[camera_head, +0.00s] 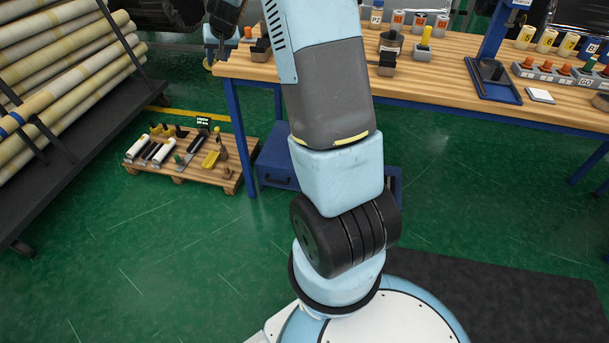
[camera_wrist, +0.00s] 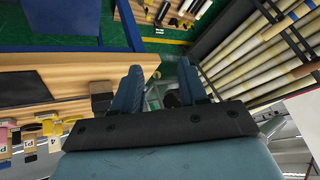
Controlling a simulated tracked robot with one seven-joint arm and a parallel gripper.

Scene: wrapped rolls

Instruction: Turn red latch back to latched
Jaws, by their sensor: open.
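I cannot make out a red latch in either view. My gripper (camera_wrist: 159,78) is in the wrist view, its two blue-grey fingers spread apart with nothing held between them. The fingers are beside the end of the wooden workbench (camera_wrist: 70,80), which fills the left of that view.
The workbench (camera_head: 450,85) also crosses the head view, with bottles, dark blocks and a blue stand (camera_head: 494,95). A low pallet (camera_head: 185,172) of tools lies on the green floor. A rack of wrapped rolls (camera_head: 60,70) stands at left. Floor between is clear.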

